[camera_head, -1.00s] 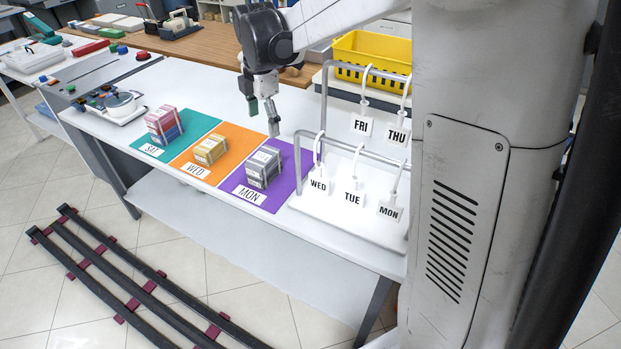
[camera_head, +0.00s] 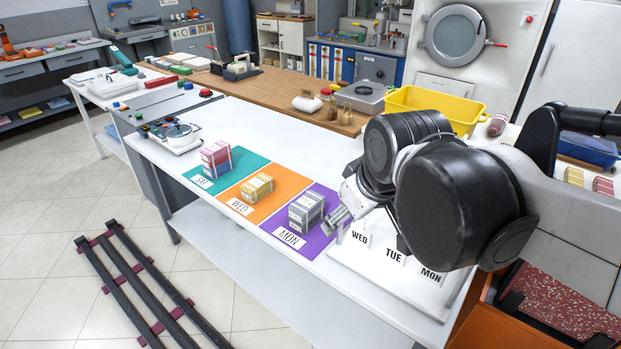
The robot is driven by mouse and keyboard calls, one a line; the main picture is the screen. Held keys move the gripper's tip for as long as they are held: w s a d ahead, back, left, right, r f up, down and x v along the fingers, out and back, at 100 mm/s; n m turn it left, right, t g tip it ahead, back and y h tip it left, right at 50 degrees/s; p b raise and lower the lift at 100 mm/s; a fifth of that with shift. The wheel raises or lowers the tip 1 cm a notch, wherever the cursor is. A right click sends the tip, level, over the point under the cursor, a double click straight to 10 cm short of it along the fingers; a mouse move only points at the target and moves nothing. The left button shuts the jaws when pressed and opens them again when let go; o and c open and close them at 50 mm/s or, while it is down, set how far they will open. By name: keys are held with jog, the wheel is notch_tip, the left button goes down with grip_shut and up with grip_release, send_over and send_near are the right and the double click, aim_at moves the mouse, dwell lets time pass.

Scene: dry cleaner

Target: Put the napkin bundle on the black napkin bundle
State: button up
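A grey-black napkin bundle (camera_head: 306,209) sits on the purple MON mat (camera_head: 318,238). A yellow napkin bundle (camera_head: 257,187) sits on the orange WED mat (camera_head: 275,205). A red, pink and bluish napkin stack (camera_head: 216,158) sits on the teal SAT mat (camera_head: 243,165). My gripper (camera_head: 335,221) is low at the right side of the grey-black bundle, by the purple mat's right edge. Its fingers look empty, but their spacing is unclear. I cannot tell whether they touch the bundle. My dark arm links cover the area to the right.
A white rack base with WED, TUE and MON tags (camera_head: 395,257) stands right of the mats, partly behind my arm. A yellow basket (camera_head: 432,104) is behind it. The white table's front strip (camera_head: 205,215) is clear.

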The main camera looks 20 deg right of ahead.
jog(key=s+m, duration=0.1)
jog(key=s+f+m, duration=0.1)
jog(key=s, duration=0.1)
jog(key=s+f+m+t, duration=0.1)
jog(key=s+m, duration=0.1)
jog(key=shift+f, duration=0.2)
